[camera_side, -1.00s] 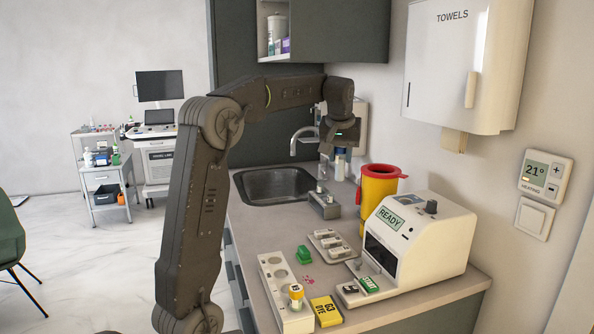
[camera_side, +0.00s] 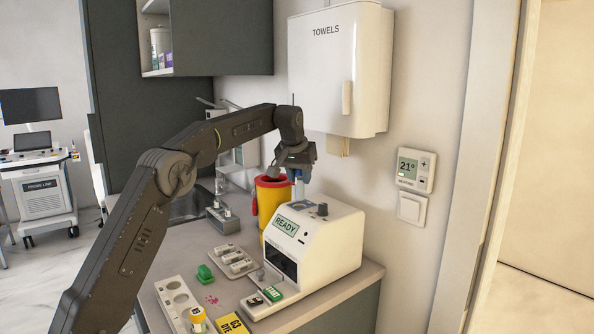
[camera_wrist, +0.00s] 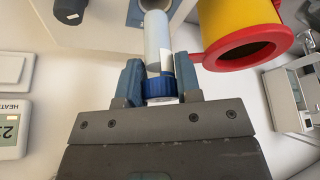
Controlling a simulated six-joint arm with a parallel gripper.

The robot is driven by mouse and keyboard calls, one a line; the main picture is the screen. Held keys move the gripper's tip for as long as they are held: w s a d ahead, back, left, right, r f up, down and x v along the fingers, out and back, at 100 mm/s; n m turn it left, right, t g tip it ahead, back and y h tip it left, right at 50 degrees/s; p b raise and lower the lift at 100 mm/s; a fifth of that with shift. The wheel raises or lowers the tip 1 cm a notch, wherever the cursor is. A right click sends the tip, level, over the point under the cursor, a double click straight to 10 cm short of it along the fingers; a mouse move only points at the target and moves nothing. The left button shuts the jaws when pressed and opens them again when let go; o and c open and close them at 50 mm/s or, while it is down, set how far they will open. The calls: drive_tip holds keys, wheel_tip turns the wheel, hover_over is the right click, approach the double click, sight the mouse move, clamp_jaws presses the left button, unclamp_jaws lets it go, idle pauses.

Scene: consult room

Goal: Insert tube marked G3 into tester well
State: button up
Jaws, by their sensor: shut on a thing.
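My gripper (camera_wrist: 159,88) is shut on a tube (camera_wrist: 158,42) with a blue cap (camera_wrist: 160,88). The tube body is pale, with a white label patch; no marking is readable. In the side view my gripper (camera_side: 298,172) is above the back of the white tester (camera_side: 335,245), beside the red-rimmed bin. The tester shows READY and has a dark knob (camera_side: 322,209). In the wrist view the tube's far end overlaps a dark round part at the top edge; I cannot tell whether it is in the well. A yellow card (camera_side: 232,325) marked G3 lies at the front.
A yellow bin with a red rim (camera_wrist: 247,48) stands close beside the gripper. A white rack (camera_side: 172,295) holds a yellow-capped tube (camera_side: 198,318). A green piece (camera_side: 204,273) and a tray (camera_side: 232,260) lie left of the tester. The towel dispenser (camera_side: 340,65) hangs above.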

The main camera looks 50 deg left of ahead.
sight(298, 187)
drive_tip(key=shift+f, duration=0.55)
idle(0.9)
drive_tip(key=shift+f, duration=2.35)
drive_tip(key=o, duration=1)
drive_tip(key=shift+s+r, duration=0.1)
drive_tip(key=v, duration=1.3)
drive_tip(key=shift+r, duration=0.25)
drive_tip(key=shift+s+d, duration=0.15)
